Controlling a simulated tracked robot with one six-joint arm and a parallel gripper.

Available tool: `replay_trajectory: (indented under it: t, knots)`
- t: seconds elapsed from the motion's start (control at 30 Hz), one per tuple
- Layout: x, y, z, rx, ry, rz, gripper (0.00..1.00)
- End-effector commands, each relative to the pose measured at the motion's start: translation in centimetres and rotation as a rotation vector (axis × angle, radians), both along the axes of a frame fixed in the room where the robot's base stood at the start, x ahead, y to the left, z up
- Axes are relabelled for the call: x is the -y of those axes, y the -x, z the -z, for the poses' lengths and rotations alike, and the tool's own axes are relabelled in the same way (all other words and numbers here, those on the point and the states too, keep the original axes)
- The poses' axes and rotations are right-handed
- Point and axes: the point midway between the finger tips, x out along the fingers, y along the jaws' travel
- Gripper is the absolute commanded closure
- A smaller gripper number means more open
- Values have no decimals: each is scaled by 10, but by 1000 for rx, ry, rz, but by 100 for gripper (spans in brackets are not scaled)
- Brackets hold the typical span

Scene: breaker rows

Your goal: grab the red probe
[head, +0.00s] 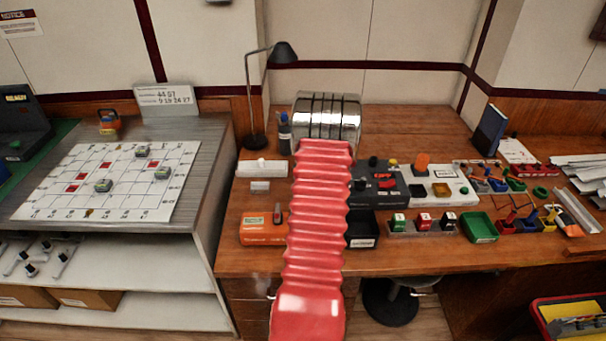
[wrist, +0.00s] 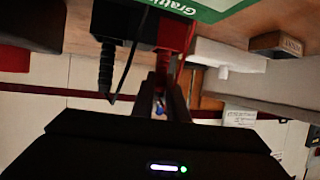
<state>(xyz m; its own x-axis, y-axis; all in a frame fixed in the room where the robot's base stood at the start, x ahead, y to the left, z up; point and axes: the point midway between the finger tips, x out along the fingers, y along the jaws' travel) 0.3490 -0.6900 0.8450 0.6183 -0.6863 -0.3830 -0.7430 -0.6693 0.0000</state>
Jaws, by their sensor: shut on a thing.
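In the wrist view the red probe (wrist: 172,36) is a red piece at the top centre, its narrow part running down between my fingers. My gripper (wrist: 164,88) is shut on that narrow part; the exact contact is dark and partly hidden by the fingers. A black probe (wrist: 106,62) with a ribbed neck is just left of it, apart from my fingers. In the head view my own red arm covers the middle of the bench, and I cannot make out my fingertips or the red probe there.
A thin dark cable (wrist: 130,55) runs between the two probes. A green-edged card (wrist: 205,8) is close by. In the head view the wooden bench (head: 420,125) holds a dark panel (head: 380,185), a green tray (head: 480,227), a lamp (head: 285,52) and an orange box (head: 260,232) near my arm.

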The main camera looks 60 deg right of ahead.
Motion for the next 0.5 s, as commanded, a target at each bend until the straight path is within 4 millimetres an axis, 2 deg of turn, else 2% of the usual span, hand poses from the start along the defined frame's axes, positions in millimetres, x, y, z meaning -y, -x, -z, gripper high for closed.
replay_trajectory:
  t: [0.5]
  knots:
    - [0,0,-7,1,1,0,100]
